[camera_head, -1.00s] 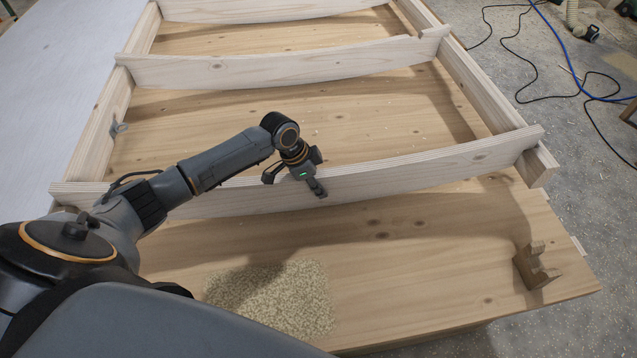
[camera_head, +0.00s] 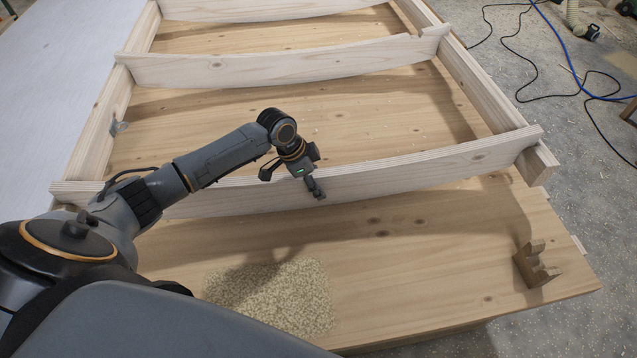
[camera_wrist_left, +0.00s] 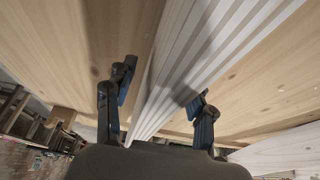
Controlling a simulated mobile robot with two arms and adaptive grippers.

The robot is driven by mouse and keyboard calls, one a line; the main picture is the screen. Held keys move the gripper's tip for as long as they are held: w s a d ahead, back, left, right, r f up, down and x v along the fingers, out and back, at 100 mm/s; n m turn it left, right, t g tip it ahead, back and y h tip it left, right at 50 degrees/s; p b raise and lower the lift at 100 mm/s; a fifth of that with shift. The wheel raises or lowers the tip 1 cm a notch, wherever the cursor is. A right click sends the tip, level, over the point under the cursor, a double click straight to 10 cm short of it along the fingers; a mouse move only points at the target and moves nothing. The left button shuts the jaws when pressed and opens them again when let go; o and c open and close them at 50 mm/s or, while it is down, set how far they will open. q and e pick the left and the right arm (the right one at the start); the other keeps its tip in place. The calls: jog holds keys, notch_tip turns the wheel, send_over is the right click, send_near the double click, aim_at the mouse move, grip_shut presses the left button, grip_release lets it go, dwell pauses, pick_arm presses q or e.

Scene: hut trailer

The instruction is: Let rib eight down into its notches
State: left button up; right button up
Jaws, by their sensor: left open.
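The nearest pale rib (camera_head: 420,174), which I take for rib eight, spans the frame crosswise on edge. Its right end lies across the right side rail (camera_head: 540,165) and sticks out past it. Its left end lies at the left rail; I cannot tell how deep either end sits in its notch. My left gripper (camera_head: 291,181) is open and straddles the rib's top edge near mid-length, one finger on each side. In the left wrist view the rib (camera_wrist_left: 190,65) runs between the two spread fingers (camera_wrist_left: 165,80), with a gap beside them. My right gripper is out of view.
Two more ribs, the middle one (camera_head: 280,68) and the far one (camera_head: 270,10), cross the frame behind. Cables lie on the floor at right.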

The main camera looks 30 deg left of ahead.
pick_arm(q)
jog(key=v, duration=1.1)
jog(key=shift+w, duration=0.1)
